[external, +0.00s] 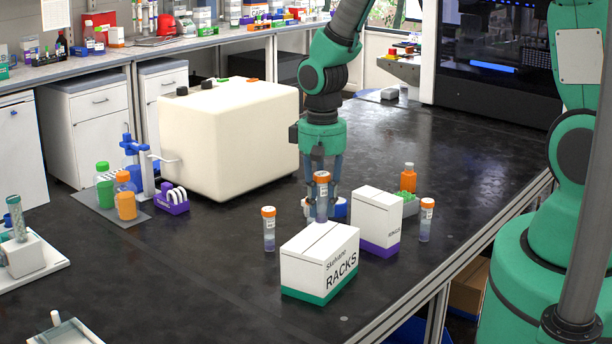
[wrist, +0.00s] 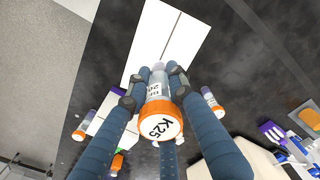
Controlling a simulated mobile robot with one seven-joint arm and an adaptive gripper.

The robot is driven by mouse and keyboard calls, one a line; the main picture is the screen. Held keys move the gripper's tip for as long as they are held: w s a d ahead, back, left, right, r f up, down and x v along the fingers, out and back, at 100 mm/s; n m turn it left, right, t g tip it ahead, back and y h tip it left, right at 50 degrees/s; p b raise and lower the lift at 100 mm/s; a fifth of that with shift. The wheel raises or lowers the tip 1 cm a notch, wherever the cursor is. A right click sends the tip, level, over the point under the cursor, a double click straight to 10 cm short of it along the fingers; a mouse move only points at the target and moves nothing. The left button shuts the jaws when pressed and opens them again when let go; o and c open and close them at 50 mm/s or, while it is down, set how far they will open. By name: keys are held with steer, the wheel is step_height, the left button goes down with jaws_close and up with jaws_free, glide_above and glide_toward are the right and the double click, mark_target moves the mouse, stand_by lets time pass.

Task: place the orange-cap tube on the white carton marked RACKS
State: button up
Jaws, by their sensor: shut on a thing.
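My gripper (external: 321,176) is shut on an orange-cap tube (external: 322,204), held upright with its cap up. In the wrist view the fingers close around the tube (wrist: 157,87), whose cap reads K25. The white carton marked RACKS (external: 308,262), with a green base band, stands on the dark bench. The tube's lower end is at the carton's back top edge in the external view; I cannot tell whether it touches. The carton's white top (wrist: 150,40) shows past the tube in the wrist view.
Other orange-cap tubes stand left (external: 269,230) and right (external: 426,221) of the cartons. A smaller white carton with a purple band (external: 375,222) stands close behind the RACKS carton. A large cream machine (external: 235,140) is at the back left.

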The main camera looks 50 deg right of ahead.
mark_target(322, 174)
steer(key=shift+f, duration=1.75)
steer(key=shift+f, duration=0.15)
steer(key=o, duration=0.7)
steer(key=shift+o, duration=0.2)
steer(key=shift+r, duration=0.2)
step_height(322, 174, up, 12)
